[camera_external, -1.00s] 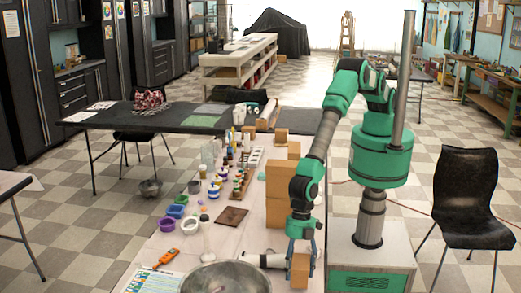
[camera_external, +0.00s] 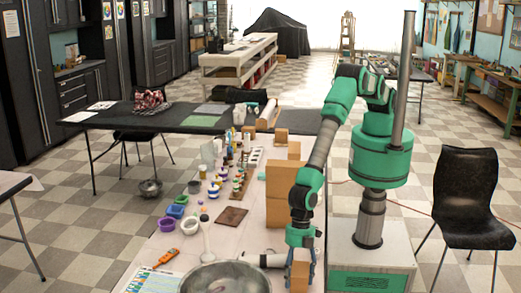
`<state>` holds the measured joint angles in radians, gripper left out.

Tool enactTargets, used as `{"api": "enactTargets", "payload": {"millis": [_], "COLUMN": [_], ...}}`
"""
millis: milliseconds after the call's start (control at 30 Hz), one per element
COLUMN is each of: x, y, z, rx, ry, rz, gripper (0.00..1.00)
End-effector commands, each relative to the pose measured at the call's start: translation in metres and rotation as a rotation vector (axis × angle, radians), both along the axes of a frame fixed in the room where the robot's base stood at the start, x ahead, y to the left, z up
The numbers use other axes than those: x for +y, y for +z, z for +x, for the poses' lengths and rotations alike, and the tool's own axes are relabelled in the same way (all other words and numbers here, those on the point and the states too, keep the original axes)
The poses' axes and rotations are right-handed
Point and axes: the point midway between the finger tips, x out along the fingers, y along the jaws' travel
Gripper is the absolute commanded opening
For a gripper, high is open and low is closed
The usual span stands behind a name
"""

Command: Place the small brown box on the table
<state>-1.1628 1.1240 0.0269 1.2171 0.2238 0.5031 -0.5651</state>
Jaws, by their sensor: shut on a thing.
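The small brown box (camera_external: 299,277) is at the front right edge of the long light table (camera_external: 165,240), beside my base. My gripper (camera_external: 302,262) points down over it, with blue-grey fingers at its sides, shut on it. The fingers partly cover the box. I cannot tell whether its underside touches the table.
Bottles, coloured tubs and a brown square plate (camera_external: 232,217) fill the table's middle. Bare tabletop shows around the plate.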

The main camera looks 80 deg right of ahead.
Motion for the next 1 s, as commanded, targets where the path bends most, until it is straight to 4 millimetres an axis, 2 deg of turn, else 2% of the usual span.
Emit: {"api": "enactTargets", "payload": {"millis": [133, 167, 233, 267, 767, 1000], "x": [0.0, 0.0, 0.0, 0.0, 0.0, -0.005], "y": [-0.003, -0.004, -0.003, -0.003, 0.001, 0.019], "z": [0.0, 0.0, 0.0, 0.0, 0.0, 0.0], "rx": [0.0, 0.0, 0.0, 0.0, 0.0, 0.0], "ry": [0.0, 0.0, 0.0, 0.0, 0.0, 0.0], "rz": [0.001, 0.0, 0.0, 0.0, 0.0, 0.001], "gripper": [0.35, 0.67, 0.81, 0.84, 0.84, 0.84]}}
